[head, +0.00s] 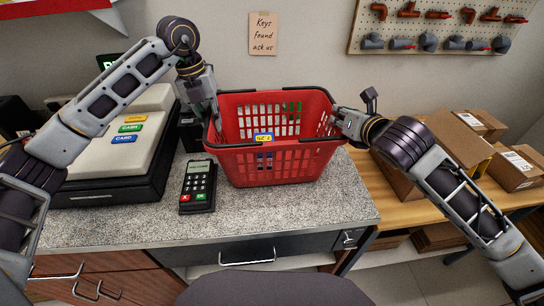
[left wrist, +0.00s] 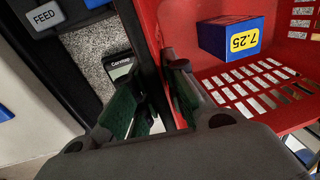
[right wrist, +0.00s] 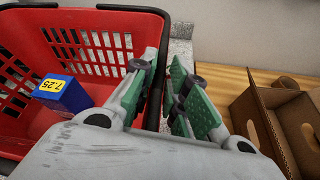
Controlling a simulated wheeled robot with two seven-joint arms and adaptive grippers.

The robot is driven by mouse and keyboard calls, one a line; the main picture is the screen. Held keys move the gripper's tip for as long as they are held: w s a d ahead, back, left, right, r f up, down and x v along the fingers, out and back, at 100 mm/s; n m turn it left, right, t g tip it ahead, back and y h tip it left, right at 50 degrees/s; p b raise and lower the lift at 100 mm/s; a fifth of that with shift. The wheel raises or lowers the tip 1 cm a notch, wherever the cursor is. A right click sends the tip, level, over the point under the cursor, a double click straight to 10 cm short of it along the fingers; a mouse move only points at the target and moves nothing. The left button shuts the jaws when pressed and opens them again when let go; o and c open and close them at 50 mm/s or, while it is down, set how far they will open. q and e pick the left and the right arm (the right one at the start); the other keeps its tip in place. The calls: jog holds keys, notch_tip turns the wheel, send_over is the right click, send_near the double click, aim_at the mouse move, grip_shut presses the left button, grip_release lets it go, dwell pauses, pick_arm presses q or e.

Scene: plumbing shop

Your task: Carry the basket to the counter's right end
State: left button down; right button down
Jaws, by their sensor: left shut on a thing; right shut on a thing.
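The red basket (head: 276,166) is at the right end of the grey speckled counter (head: 290,220), upright. I cannot tell whether its base touches the counter. A blue box with a yellow 7.25 label lies inside it; the box shows in the left wrist view (left wrist: 228,38) and the right wrist view (right wrist: 62,95). My left gripper (head: 214,118) is shut on the basket's left rim, with one finger inside and one outside. My right gripper (head: 338,122) is shut on the right rim (right wrist: 160,50) in the same way.
A card terminal (head: 198,186) lies on the counter left of the basket, close to it. A cash register (head: 120,150) stands further left. Cardboard boxes (head: 460,140) stand on a lower wooden bench (head: 388,210) to the right. A dark seat (head: 275,290) is in front.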

pick_arm(q)
jog(key=shift+a+f+b, duration=0.1)
jog(key=shift+f+b, duration=0.2)
jog(key=shift+f, duration=0.05)
pick_arm(e)
jog(key=shift+f, duration=0.2)
pick_arm(q)
jog(key=c, duration=1.9)
grip_release()
jog(key=shift+f, duration=0.1)
pick_arm(e)
jog(key=c, duration=1.9)
grip_release()
jog(key=shift+f, duration=0.1)
pick_arm(q)
jog(key=o, duration=0.5)
jog(key=shift+c, duration=0.2)
pick_arm(e)
jog(key=o, duration=0.5)
pick_arm(q)
jog(key=shift+r, duration=0.25)
notch_tip(320, 180, up, 12)
jog(key=a, duration=0.1)
jog(key=shift+s+a+f, duration=0.15)
jog(key=shift+a+f, duration=0.1)
pick_arm(e)
jog(key=shift+r, duration=4.9)
